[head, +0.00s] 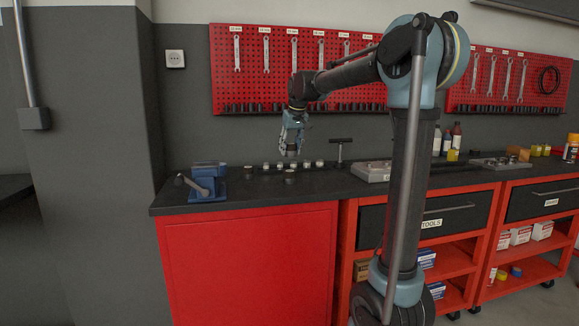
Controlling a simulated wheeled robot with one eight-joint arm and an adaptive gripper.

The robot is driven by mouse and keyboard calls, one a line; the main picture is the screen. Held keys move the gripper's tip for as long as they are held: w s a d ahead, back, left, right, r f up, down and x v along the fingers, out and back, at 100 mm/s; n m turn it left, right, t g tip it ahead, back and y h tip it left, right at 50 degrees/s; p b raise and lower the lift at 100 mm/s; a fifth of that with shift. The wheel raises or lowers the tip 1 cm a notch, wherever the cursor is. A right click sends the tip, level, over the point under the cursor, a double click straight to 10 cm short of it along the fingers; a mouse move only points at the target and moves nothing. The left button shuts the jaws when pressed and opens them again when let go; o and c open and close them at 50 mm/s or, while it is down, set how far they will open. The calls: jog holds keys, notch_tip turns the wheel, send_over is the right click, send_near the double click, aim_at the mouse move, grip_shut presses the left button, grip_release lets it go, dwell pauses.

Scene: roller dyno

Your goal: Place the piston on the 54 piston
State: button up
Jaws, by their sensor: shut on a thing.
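My gripper (291,152) hangs fingers down over the left part of the dark workbench (228,207). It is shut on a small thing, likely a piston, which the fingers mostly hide. Below it is a row of several small pale-topped pistons (319,163) on the bench. A darker round piece (289,177) lies nearer the front edge, almost straight below the gripper. Another dark piece (249,172) is at the row's left end. Labels are too small to read, so I cannot tell which one is the 54 piston.
A blue vise (209,181) stands left of the pistons. A T-handled tool (340,152) and a grey metal part (371,172) stand to the right. Bottles (447,139) are farther right. A red tool panel (290,70) hangs behind. The front bench strip is clear.

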aim_at(289, 170)
jog(key=shift+s+a+f, duration=0.1)
jog(key=shift+a+f, duration=0.05)
jog(key=shift+f, duration=2.95)
jog(key=o, duration=1.1)
jog(key=v, duration=1.2)
jog(key=s+d+f+m+h, duration=0.1)
jog(key=s+d+f, duration=0.55)
jog(key=s, duration=0.25)
jog(key=s+d+f+m, duration=0.1)
jog(key=s+d+f, duration=0.5)
jog(key=s+d, duration=0.2)
jog(key=s+d+f+m, duration=0.1)
jog(key=s+d+f, duration=0.1)
jog(key=s+f, duration=0.4)
jog(key=s+d+f+m+g, duration=0.1)
jog(key=s+d+f, duration=0.2)
jog(key=s+f, duration=0.4)
jog(key=s+d+f, duration=0.2)
jog(key=s+f, duration=0.5)
jog(key=f, duration=0.1)
jog(key=shift+d+f+m+g+h, duration=0.1)
jog(key=shift+d+m+g+h, duration=0.3)
